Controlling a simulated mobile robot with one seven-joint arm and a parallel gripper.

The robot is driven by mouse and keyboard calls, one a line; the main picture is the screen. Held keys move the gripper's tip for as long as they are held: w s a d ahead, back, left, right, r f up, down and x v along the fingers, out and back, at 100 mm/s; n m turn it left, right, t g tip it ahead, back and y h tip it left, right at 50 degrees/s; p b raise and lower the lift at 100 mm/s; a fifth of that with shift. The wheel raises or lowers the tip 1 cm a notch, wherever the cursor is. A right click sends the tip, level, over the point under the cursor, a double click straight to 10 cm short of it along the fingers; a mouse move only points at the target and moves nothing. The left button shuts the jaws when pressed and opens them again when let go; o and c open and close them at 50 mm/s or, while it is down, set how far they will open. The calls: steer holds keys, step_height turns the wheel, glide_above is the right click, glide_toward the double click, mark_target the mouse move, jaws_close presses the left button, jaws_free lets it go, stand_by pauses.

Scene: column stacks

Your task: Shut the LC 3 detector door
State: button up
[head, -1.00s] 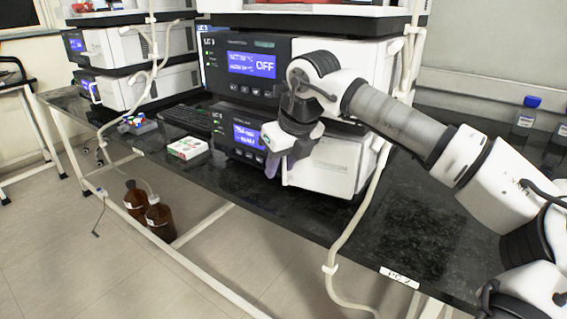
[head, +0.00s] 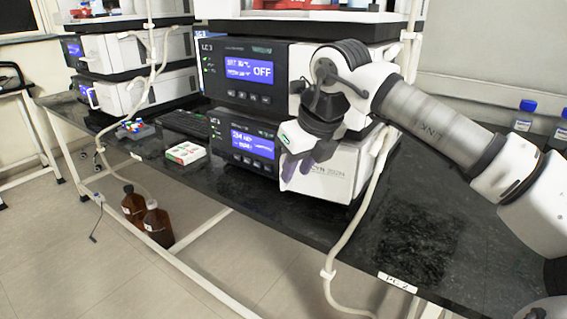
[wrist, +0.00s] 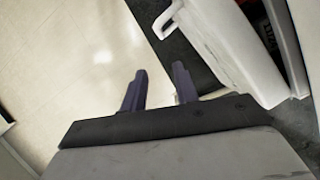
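The LC 3 stack (head: 228,92) stands on the black bench, with a dark upper front and a lit display reading OFF. Its lower unit has a dark panel with a lit display (head: 252,143) and a white front (head: 325,182) at the right, partly hidden by my gripper. In the wrist view a white door panel (wrist: 222,55) with a loop handle (wrist: 165,22) stands apart from the white housing, with a dark gap between. My gripper (head: 300,167) is in front of the lower unit. In the wrist view its two fingers (wrist: 158,85) are apart and empty, below and left of the panel.
A white and green box (head: 185,153) and a rack with coloured pieces (head: 135,129) lie left on the bench. A pale hose (head: 350,232) hangs over the front edge at the right. Brown bottles (head: 157,222) stand below.

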steer(key=s+d, duration=0.5)
steer(key=shift+s+d, duration=0.15)
steer(key=shift+s, duration=0.2)
